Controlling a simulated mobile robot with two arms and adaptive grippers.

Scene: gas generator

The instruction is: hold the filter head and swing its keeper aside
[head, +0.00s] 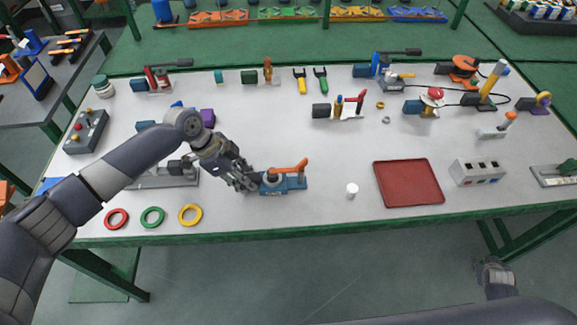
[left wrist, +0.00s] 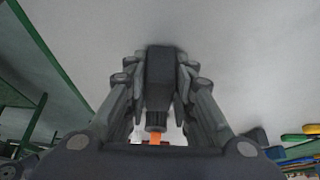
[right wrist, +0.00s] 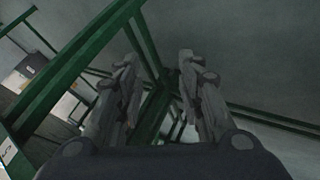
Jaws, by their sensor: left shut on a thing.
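The filter fixture is a blue block (head: 294,183) near the front middle of the table. Its orange keeper (head: 290,167) lies across the top, its free end towards the right. My left gripper (head: 249,183) is at the left end of the block. In the left wrist view its fingers (left wrist: 160,75) are closed on both sides of a dark block (left wrist: 160,78), which I take for the filter head. A bit of orange (left wrist: 159,138) shows below it. My right gripper (head: 494,272) is off the table's front edge. In the right wrist view its fingers (right wrist: 157,75) are apart and empty.
A white cap (head: 352,190) and a red tray (head: 409,183) stand to the right of the fixture. Red, green and yellow rings (head: 190,215) lie front left. A grey rail-like fixture (head: 165,178) is under my left arm. The table front between fixture and tray is mostly clear.

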